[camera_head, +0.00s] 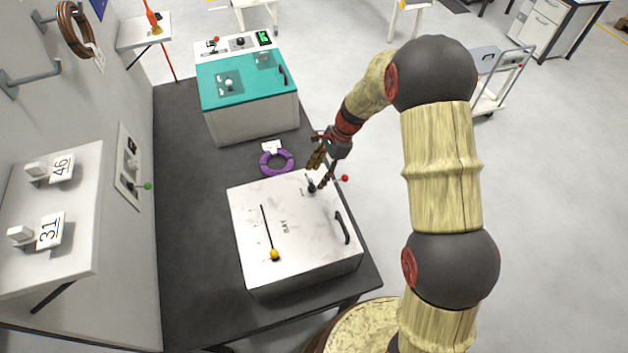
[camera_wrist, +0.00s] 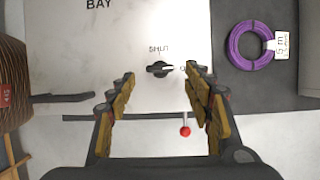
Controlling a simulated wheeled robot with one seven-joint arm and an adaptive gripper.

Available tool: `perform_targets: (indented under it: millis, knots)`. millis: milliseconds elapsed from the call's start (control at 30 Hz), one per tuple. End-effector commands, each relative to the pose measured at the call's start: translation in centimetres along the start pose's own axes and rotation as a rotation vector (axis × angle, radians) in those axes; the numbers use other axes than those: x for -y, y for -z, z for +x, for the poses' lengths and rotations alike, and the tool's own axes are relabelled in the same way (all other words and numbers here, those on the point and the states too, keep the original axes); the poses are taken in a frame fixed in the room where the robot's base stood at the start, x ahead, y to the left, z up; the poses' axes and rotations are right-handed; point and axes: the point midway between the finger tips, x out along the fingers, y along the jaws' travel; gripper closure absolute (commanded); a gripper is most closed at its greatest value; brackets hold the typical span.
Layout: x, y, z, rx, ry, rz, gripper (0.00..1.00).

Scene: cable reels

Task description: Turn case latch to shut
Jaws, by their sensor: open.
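The white case (camera_head: 285,225), marked BAY, sits on the dark bench. Its latch, a small black knob (camera_wrist: 158,69), is on the top near the far right corner; it also shows in the head view (camera_head: 311,188). In the wrist view a white pointer line on the knob points right, toward a label mostly hidden by a finger. The word SHUT is printed above the knob. My gripper (camera_wrist: 160,80) is open, with its fingers on either side of the knob in the picture; I cannot tell whether they touch it. In the head view my gripper (camera_head: 321,171) is just over that corner.
A red-tipped lever (camera_head: 345,178) sticks out beside the latch corner. A yellow-knobbed rod (camera_head: 274,254) and a black handle (camera_head: 342,227) are on the case. A purple cable coil (camera_head: 277,161) lies behind it, before a teal-topped unit (camera_head: 247,95).

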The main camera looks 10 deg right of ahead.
Motion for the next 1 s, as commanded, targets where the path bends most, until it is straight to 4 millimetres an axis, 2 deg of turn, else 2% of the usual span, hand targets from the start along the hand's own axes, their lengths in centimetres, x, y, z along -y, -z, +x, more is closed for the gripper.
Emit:
perform_targets:
  millis: [100,333,667,1000]
  knots:
    - [-0.1,-0.1,1.9,0.000,-0.003,0.000,0.49]
    - [0.0,0.0,4.0,-0.001,0.000,-0.001,0.49]
    - [0.0,0.0,4.3,-0.001,0.001,-0.002,0.49]
    - [0.0,0.0,4.3,-0.001,0.000,-0.002,0.69]
